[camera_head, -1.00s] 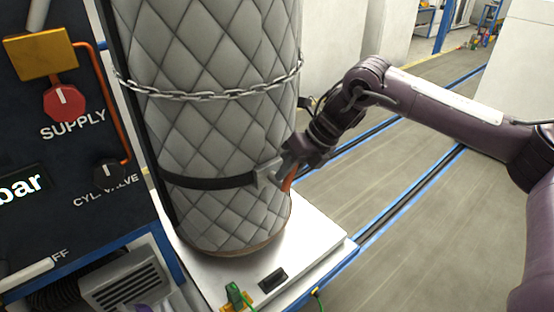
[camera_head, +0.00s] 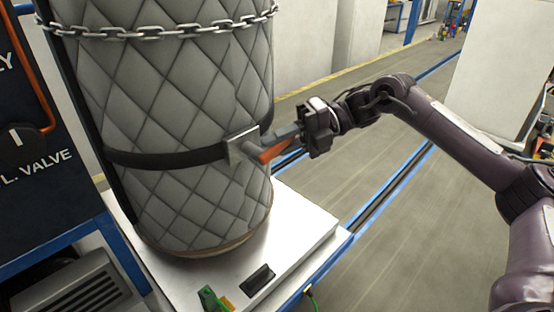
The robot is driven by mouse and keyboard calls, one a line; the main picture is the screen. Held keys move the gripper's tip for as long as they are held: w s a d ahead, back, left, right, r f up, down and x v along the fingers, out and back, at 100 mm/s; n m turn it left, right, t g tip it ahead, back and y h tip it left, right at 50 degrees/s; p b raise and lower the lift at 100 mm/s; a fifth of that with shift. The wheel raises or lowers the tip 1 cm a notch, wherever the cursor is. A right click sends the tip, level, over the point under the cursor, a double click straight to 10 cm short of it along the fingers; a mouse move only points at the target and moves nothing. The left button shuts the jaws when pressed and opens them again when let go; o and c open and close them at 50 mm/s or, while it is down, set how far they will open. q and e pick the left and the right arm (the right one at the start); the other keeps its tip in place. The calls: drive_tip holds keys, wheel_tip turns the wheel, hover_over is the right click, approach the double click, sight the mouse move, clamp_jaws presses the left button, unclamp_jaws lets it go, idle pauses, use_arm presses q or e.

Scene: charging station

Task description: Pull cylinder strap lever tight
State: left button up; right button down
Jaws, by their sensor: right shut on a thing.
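The cylinder (camera_head: 180,190) stands upright in a grey quilted jacket on a white platform. A black strap (camera_head: 165,158) runs around its lower half and ends at a grey metal buckle (camera_head: 243,146) on the right side. An orange-edged lever (camera_head: 274,150) sticks out to the right from the buckle. My right gripper (camera_head: 301,134) is beside the cylinder at the lever's outer end and is shut on the lever. Its fingertips are small and partly hidden in this view. My left gripper is not in view.
A chain (camera_head: 165,31) circles the cylinder above the strap. A dark valve panel (camera_head: 30,190) stands at the left. The white platform (camera_head: 300,225) carries a black block (camera_head: 258,279) and a green clamp (camera_head: 210,298) at the front. The floor to the right is free.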

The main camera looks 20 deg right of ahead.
drive_tip(key=f+y+b, duration=0.1)
drive_tip(key=b, duration=0.2)
drive_tip(key=shift+f+m+y, duration=0.2)
drive_tip(key=shift+m+y, duration=0.1)
drive_tip(key=shift+r+y+b, duration=0.15)
drive_tip(key=shift+y+b, duration=0.35)
drive_tip(key=shift+b, duration=0.2)
drive_tip(key=c, duration=1.6)
unclamp_jaws()
drive_tip(key=o, duration=0.3)
drive_tip(key=shift+w+a, duration=0.1)
drive_tip(key=shift+w, duration=0.05)
